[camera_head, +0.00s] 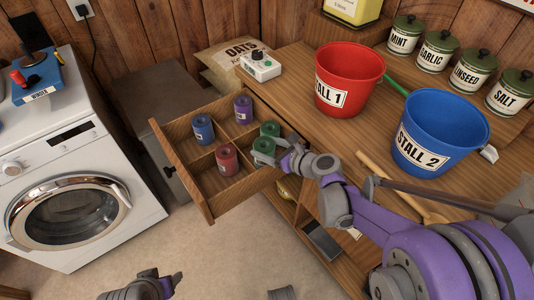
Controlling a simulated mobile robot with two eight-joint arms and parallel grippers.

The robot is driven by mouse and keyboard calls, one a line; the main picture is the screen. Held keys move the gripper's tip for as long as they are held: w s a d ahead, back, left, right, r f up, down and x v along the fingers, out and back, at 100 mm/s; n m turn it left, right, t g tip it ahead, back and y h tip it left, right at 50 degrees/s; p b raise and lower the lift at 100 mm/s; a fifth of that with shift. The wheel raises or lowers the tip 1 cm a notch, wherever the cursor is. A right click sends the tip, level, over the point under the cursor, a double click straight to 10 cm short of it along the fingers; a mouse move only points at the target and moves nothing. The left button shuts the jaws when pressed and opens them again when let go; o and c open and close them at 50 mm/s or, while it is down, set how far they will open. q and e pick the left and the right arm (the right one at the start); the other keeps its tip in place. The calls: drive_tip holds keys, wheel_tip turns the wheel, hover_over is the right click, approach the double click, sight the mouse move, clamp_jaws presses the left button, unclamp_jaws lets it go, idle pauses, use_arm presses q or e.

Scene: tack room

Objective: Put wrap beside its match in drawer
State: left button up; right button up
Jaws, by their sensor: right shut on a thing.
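The open wooden drawer (180,172) is divided into compartments. A blue wrap (203,129), a purple wrap (243,110) and a red wrap (226,160) stand in separate compartments. A green wrap (270,130) stands towards the drawer's right end. My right gripper (266,153) is shut on a second green wrap (263,147), at the drawer's right side and close in front of the other green one. I cannot tell whether the held wrap touches the drawer floor. My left gripper (166,285) is low at the bottom edge, away from the drawer; its jaw opening is unclear.
A red bucket (350,78) and a blue bucket (438,132) stand on the wooden bench right of the drawer. A white device with knobs (260,66) sits behind the drawer. A washing machine (70,165) stands at left. The floor in front is clear.

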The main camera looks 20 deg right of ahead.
wheel_tip(320, 180, down, 3)
drive_tip(key=shift+r+b, duration=0.15)
drive_tip(key=shift+b, duration=0.15)
